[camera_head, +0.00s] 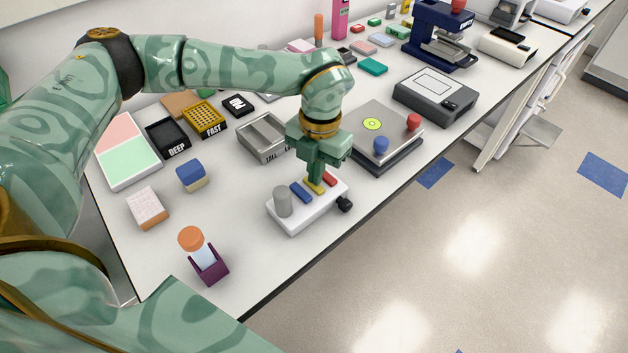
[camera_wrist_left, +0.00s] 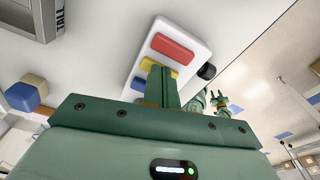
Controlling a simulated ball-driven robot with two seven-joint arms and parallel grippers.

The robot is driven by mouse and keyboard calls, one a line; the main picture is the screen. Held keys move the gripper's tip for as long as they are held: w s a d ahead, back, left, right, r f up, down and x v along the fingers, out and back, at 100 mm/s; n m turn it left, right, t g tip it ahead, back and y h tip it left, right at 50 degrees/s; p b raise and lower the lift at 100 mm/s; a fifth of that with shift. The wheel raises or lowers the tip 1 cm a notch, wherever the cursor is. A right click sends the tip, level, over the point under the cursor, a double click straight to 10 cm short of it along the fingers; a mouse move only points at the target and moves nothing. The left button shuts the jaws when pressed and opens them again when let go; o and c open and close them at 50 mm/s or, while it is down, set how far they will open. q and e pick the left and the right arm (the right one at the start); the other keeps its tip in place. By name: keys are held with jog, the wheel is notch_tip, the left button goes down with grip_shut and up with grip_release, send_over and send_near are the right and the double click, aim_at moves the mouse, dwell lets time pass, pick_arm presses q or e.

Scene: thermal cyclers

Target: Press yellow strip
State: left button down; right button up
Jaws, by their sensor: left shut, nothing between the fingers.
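The yellow strip (camera_head: 315,187) lies on top of a white device (camera_head: 303,215), between a blue strip (camera_head: 300,192) and a red strip (camera_head: 329,179). The device also has a grey cylinder and a black knob. My left gripper (camera_head: 315,182) points down at the yellow strip with its fingers together and nothing held. In the left wrist view, the fingertips (camera_wrist_left: 164,70) overlap the yellow strip (camera_wrist_left: 152,67), just below the red strip (camera_wrist_left: 172,47). I cannot tell whether they touch it. The fingers hide part of the strip.
A grey device with red and blue knobs (camera_head: 376,135) stands just behind the white device. A tube with an orange cap in a purple holder (camera_head: 211,268) stands front left. A blue and cream block (camera_head: 191,176) and a metal tray (camera_head: 262,143) are nearby. The table edge runs close on the right.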

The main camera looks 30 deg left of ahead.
pick_arm(q)
jog(key=shift+w+d+r, duration=0.1)
jog(key=shift+w+r, duration=0.15)
jog(key=shift+w, duration=0.55)
jog(key=shift+w+r, duration=0.25)
jog(key=shift+w, duration=0.5)
jog(key=shift+r, duration=0.1)
notch_tip(320, 180, up, 16)
jog(key=w+p, duration=0.1)
jog(key=p, duration=0.2)
jog(key=shift+w, duration=0.25)
